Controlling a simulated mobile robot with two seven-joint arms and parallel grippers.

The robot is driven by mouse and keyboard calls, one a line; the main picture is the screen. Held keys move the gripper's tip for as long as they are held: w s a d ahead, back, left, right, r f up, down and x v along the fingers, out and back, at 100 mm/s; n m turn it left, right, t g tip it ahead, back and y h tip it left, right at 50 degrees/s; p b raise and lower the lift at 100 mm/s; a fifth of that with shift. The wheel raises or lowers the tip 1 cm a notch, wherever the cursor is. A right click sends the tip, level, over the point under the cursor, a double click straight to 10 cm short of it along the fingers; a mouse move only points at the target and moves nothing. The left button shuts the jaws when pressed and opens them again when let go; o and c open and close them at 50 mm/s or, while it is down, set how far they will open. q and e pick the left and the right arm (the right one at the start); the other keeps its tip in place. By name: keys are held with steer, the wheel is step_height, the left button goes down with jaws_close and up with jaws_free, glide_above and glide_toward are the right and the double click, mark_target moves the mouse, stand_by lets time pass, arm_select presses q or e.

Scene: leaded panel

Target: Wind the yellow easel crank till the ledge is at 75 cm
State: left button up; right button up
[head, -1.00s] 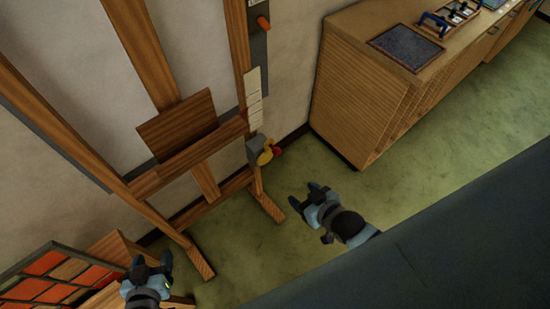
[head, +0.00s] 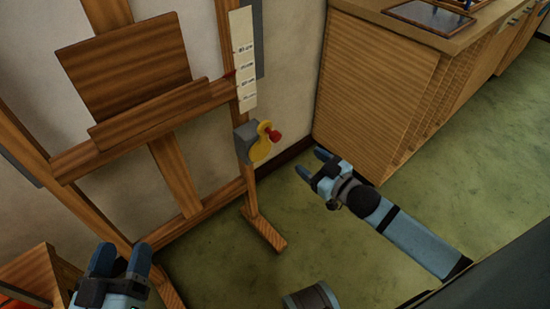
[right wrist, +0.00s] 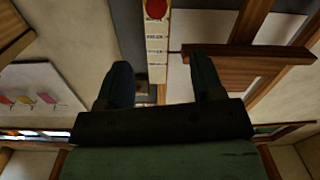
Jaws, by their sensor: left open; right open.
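The wooden easel (head: 185,185) stands against the wall at the left of the head view. The yellow crank (head: 261,149) with a red knob (head: 275,135) sits on a grey box on its right post. The ledge (head: 160,115) carries a wooden board and lies beside a white marked scale (head: 243,60), whose figures are too small to read. The scale also shows in the right wrist view (right wrist: 155,45). My right gripper (head: 312,164) is open and empty, to the right of and below the crank, apart from it. My left gripper (head: 120,260) is open at the bottom left.
A wooden cabinet (head: 375,100) with a dark mat on top stands right of the easel, behind my right gripper. A wooden piece of furniture (head: 35,275) is at the lower left.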

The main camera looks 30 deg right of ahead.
mark_target(278, 139)
arm_select(q)
step_height(278, 139, down, 7)
steer(key=g+b, duration=0.2)
steer(key=b, duration=0.4)
steer(key=shift+s+d+m+h, duration=0.3)
steer(key=shift+d+m+h, duration=0.1)
steer(key=shift+d, duration=0.05)
arm_select(e)
steer(key=shift+n+y, duration=0.3)
steer(key=shift+y, duration=0.1)
steer(key=x, duration=0.5)
steer(key=f+x, duration=0.1)
steer(key=x, duration=0.3)
steer(key=d+x, duration=0.1)
steer(key=x, duration=0.4)
steer(key=shift+w+a+f, duration=0.1)
steer(key=shift+w+f, duration=0.05)
steer(key=shift+w, duration=0.35)
arm_select(q)
steer(key=shift+f, duration=0.15)
arm_select(e)
steer(key=shift+c, duration=0.2)
jaws_close()
